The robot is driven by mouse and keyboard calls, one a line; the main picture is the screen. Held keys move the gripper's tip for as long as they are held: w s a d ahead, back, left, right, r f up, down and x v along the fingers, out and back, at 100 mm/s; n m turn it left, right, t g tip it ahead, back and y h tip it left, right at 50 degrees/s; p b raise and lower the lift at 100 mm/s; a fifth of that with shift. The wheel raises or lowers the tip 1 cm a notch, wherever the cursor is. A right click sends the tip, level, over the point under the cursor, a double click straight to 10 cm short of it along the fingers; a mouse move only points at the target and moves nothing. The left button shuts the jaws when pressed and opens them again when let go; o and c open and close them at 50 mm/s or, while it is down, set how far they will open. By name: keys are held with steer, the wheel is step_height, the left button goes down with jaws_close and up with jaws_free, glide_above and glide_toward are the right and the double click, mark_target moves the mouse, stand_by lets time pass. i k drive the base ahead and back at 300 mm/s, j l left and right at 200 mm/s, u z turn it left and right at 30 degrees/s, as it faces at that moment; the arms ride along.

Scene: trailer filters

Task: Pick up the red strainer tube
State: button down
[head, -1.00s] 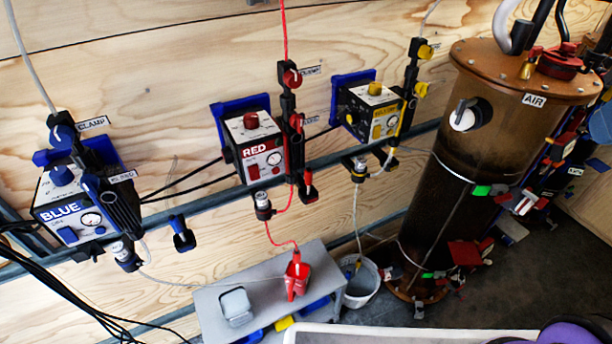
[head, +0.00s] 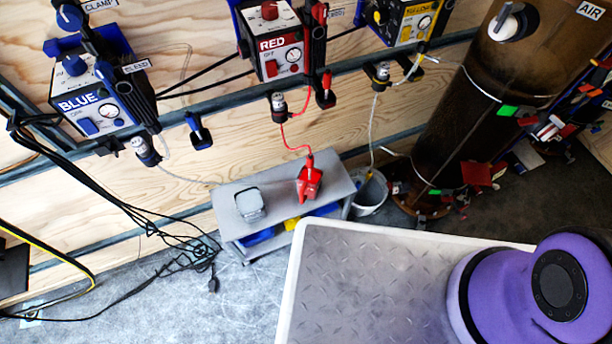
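The red strainer tube (head: 309,180) stands on the grey bench (head: 333,178), near its right side. A thin red hose (head: 288,141) runs from its top up to the fitting under the red pump box (head: 277,51) on the wall. The tube looks slightly tilted, and its lower end rests at the bench top. My gripper is not in view. Only a purple and black part of my arm (head: 520,290) shows at the lower right, well apart from the tube.
A grey lidded container (head: 249,204) sits left of the tube on the bench. A white bucket (head: 371,194) stands right of the bench. A large brown cylinder (head: 465,125) stands farther right. Black cables (head: 150,228) hang at the left. The floor at lower left is mostly clear.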

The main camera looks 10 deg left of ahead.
mark_target(310, 159)
steer(key=j+u, duration=0.55)
steer(key=u, duration=0.15)
steer(key=i+j+u, duration=0.1)
steer(key=j+u, duration=0.25)
steer(key=i+j+z, duration=0.15)
steer(key=j, duration=0.75)
steer(key=k+l, duration=0.15)
steer(key=i+j, duration=0.1)
steer(key=j, duration=0.1)
